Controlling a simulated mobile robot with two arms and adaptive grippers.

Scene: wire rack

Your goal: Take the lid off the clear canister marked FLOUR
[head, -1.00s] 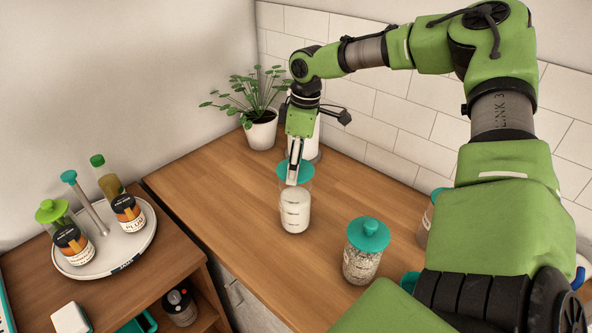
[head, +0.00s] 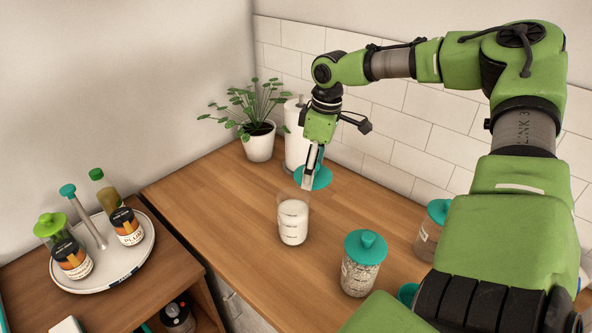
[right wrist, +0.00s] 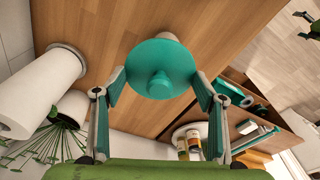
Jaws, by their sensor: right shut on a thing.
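A clear canister with white contents (head: 293,222) stands upright on the wooden counter in the head view, its top open; the marking on it is too small to read. Its teal lid (head: 321,179) is above and to the right of the canister mouth, apart from it. My right gripper (head: 309,182) is shut on the lid and holds it in the air. In the right wrist view the round lid (right wrist: 160,68) with its knob sits between the two fingers (right wrist: 160,85) and hides most of the canister.
Another teal-lidded canister (head: 362,266) stands to the front right, and one more (head: 428,232) beside my arm. A potted plant (head: 259,145) and a white roll (head: 296,145) stand behind. A round tray (head: 92,279) holds bottles at left. The counter's left part is clear.

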